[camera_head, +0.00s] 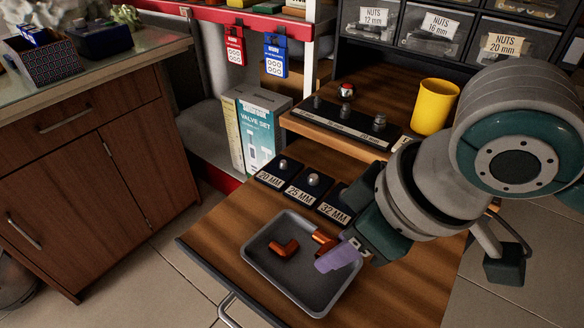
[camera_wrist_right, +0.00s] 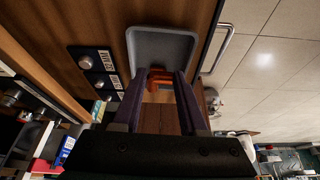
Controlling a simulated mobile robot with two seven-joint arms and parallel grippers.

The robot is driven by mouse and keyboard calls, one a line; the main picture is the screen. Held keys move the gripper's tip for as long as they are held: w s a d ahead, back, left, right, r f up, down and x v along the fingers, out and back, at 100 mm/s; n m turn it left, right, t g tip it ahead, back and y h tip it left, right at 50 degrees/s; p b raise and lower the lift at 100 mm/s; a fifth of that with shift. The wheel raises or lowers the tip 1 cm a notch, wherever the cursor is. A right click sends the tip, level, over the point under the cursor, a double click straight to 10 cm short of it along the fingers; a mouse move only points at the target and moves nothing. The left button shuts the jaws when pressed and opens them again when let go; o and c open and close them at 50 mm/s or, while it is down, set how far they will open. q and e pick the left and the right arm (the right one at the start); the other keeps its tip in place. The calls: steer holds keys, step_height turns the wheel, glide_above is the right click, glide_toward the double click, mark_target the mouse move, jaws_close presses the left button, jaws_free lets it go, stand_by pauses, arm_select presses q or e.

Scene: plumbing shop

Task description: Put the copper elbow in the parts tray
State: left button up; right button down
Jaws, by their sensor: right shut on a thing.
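The parts tray (camera_head: 258,272) is a shallow grey tray on the wooden worktop. One copper elbow (camera_head: 284,249) lies inside it, on the left part of its floor. A second copper elbow (camera_head: 323,239) is at the tips of my right gripper (camera_head: 339,256), over the tray's upper right side. My right gripper's purple fingers are shut on this elbow and partly hide it. In the right wrist view, copper (camera_wrist_right: 160,76) shows between the fingertips, with the tray (camera_wrist_right: 163,45) beyond. I cannot tell whether the held elbow touches the tray. My left gripper is not in view.
Black size blocks (camera_head: 306,186) marked 20, 25 and 32 MM stand just behind the tray. A raised shelf holds a yellow cup (camera_head: 435,106). A valve set box (camera_head: 257,132) stands behind. The worktop's front right (camera_head: 405,290) is clear.

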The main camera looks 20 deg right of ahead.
mark_target(324, 281)
step_height(324, 281, down, 7)
steer(key=b, duration=0.3)
steer(key=shift+f, duration=0.2)
steer(key=shift+r, duration=0.1)
steer(key=shift+c, duration=2.2)
jaws_free()
